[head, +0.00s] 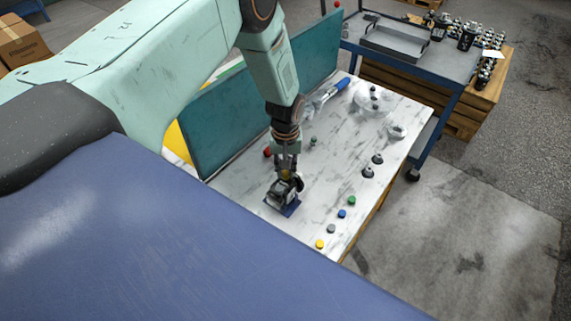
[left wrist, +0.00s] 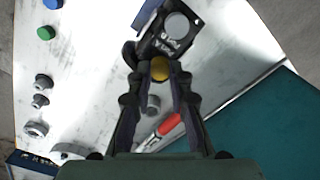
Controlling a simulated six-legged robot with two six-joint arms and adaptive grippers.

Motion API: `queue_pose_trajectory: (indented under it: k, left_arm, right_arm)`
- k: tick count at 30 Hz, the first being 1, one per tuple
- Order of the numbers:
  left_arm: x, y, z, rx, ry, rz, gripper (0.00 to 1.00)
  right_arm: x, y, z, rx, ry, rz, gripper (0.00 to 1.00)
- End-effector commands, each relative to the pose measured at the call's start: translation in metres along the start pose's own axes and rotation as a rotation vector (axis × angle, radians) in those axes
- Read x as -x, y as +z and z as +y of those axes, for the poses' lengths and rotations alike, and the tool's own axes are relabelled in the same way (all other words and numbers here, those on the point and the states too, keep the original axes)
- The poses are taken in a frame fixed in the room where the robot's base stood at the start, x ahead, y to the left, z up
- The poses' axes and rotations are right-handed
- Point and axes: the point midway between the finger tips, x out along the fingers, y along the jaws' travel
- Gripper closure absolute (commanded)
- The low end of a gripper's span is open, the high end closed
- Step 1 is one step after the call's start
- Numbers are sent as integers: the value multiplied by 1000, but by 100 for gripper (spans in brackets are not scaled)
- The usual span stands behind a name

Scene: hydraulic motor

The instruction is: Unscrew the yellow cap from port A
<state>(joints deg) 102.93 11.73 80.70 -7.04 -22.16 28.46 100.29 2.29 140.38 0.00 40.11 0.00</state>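The hydraulic motor (head: 281,207), a dark block with a blue part, sits on the white marbled tabletop in the head view. It also shows in the left wrist view, with a round grey face (left wrist: 177,25). A yellow cap (left wrist: 159,69) is on its near side. My left gripper (left wrist: 160,72) has one fingertip on each side of this cap and appears closed on it; the contact is partly hidden. In the head view, my left gripper (head: 285,175) points down at the motor. A port letter is not readable. My right gripper is not in view.
Loose yellow (head: 319,243), grey (head: 331,228), blue (head: 342,213) and green (head: 351,200) caps lie along the table's right edge. Dark-topped fittings (head: 368,172), a clear round part (head: 373,99) and a blue-handled tool (head: 328,92) lie farther back. A teal panel (head: 230,115) stands behind.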

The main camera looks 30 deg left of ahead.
Motion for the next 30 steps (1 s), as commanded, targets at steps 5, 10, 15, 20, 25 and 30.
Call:
queue_pose_trajectory:
  k: [5,10,15,20,25,30]
  left_arm:
    - [-1,0,0,-4,0,1,68]
    - [-1,0,0,-5,1,1,68]
    - [-2,-2,0,-8,1,2,68]
    - [-4,-3,0,-135,2,2,68]
    - [-4,-2,-1,-347,1,1,68]
    - [-4,-2,-1,-553,1,1,68]
  right_arm:
    - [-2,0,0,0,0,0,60]
    - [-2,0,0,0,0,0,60]
    - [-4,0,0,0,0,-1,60]
    - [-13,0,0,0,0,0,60]
    - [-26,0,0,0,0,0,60]
    - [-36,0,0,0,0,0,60]
